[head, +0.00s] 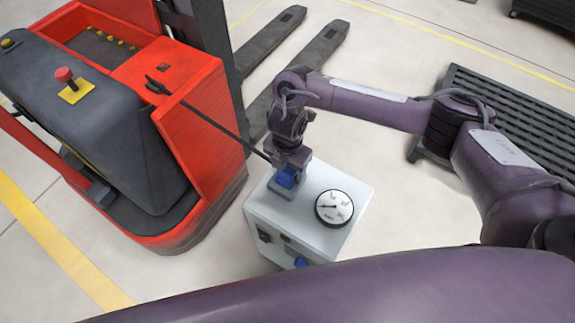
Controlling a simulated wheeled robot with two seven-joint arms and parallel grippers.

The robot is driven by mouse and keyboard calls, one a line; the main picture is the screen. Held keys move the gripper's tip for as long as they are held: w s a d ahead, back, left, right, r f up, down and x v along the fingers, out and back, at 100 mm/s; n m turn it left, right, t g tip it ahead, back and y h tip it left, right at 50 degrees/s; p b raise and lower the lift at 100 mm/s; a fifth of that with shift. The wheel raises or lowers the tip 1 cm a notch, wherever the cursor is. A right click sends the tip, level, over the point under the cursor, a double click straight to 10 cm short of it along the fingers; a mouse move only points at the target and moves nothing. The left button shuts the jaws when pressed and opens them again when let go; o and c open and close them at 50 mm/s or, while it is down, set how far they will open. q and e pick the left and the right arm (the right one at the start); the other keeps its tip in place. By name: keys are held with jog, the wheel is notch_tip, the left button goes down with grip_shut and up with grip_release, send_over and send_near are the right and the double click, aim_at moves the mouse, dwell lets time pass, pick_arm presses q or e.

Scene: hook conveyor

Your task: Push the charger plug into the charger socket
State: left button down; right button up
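The charger is a white box (333,238) with a round dial on its top. The charger socket (281,194) looks like a grey-blue block at the top's back left corner. My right gripper (289,163) points down right above this block and appears shut on the blue charger plug (286,178). A dark cable (212,123) runs from the red truck to the plug at the gripper. The plug is at the socket block, but I cannot tell how deep it sits. The fingers partly hide the plug. My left gripper is not in view.
A red and grey pallet truck (190,85) stands left of the charger, its dark forks (322,48) pointing away. A dark slatted pallet (535,120) lies at the right. A blue part (301,262) shows on the charger's front. The floor between charger and pallet is clear.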

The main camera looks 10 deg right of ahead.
jog(key=shift+o, duration=0.3)
notch_tip(320, 180, up, 8)
jog(key=p, duration=0.3)
jog(key=shift+f, duration=0.1)
jog(key=shift+f, duration=0.1)
dwell(0.4)
